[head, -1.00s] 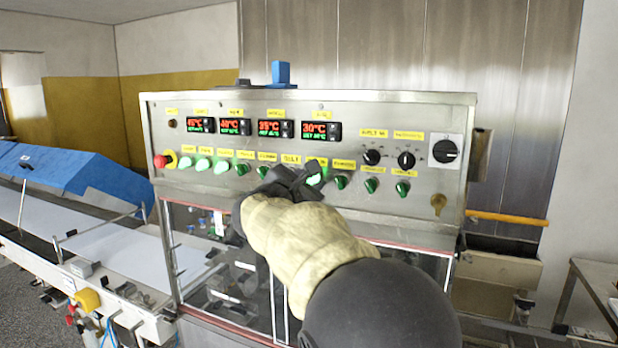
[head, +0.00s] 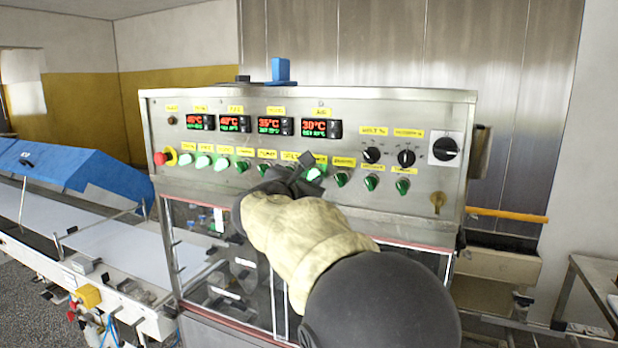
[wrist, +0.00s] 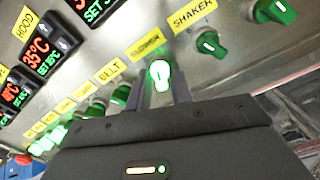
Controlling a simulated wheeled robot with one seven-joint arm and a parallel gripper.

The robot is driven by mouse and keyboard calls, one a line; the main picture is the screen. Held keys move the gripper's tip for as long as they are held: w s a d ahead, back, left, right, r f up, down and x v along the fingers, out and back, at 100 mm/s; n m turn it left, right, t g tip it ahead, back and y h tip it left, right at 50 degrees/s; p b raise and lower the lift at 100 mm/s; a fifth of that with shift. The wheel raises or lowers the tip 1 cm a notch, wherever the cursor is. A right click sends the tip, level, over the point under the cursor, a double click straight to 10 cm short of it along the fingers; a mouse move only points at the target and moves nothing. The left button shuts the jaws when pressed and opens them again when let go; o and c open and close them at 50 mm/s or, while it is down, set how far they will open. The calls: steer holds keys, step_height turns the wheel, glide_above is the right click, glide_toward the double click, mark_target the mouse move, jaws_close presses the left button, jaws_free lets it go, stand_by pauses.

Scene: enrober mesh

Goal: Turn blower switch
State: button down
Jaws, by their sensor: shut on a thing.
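The blower switch (wrist: 159,74) is a green knob, brightly lit, below a yellow label that appears to read "BLOWER" in the wrist view. My gripper (wrist: 161,92) has one finger on each side of this knob and is shut on it. In the head view my gripper (head: 304,172) reaches the panel's lower row, and the lit blower switch (head: 314,174) shows beside its fingers. The knob's lower part is hidden by the gripper body.
The steel control panel (head: 420,200) carries several close-set knobs. The unlit shaker knob (wrist: 211,44) is just right of my gripper, and the belt knob (wrist: 121,94) is to its left. A red emergency button (head: 160,159) is at the panel's left end.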

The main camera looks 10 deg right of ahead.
steer(key=n+p, duration=0.2)
steer(key=n, duration=0.4)
steer(key=shift+a+p, duration=0.1)
steer(key=shift+p, duration=0.3)
steer(key=shift+n+p, duration=1.2)
steer(key=shift+n, duration=0.9)
steer(key=shift+f, duration=0.1)
steer(key=c, duration=1.5)
jaws_free()
steer(key=shift+a, duration=0.1)
steer(key=shift+s, duration=0.1)
steer(key=b+v, duration=0.5)
steer(key=v, duration=1.2)
steer(key=shift+a, duration=0.1)
